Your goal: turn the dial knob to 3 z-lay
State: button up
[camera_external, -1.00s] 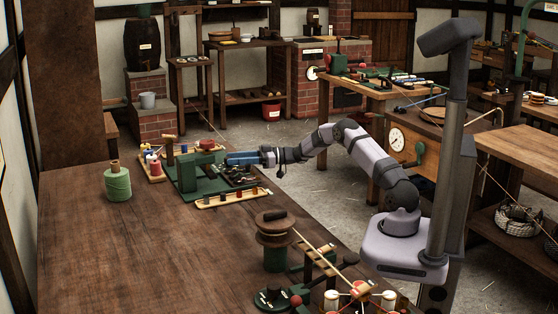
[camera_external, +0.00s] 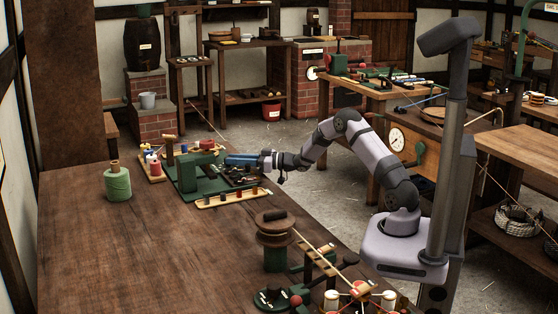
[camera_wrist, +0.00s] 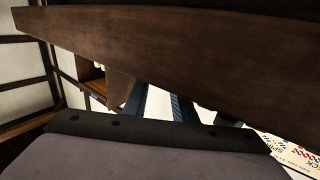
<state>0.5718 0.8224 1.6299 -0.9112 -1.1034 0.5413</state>
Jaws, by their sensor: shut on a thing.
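My gripper (camera_external: 232,160), with blue fingers, reaches left from the arm to the green machine (camera_external: 193,185) on the long brown table. Its fingertips are beside the machine's upright green block, over the dark panel with small pale labels (camera_external: 240,180). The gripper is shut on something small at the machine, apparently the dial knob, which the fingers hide. The dial's pointer and its marks are too small to read. In the wrist view the blue fingers (camera_wrist: 160,104) point away, partly covered by my dark wrist, and their tips are not clear.
A wooden rack with small pegs (camera_external: 232,199) lies in front of the machine. A reel stand (camera_external: 276,240) is at the near edge. The table's left middle is clear.

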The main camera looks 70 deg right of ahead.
jog(key=shift+r, duration=0.15)
jog(key=o, duration=1)
jog(key=shift+o, duration=0.2)
jog(key=shift+v, duration=3.65)
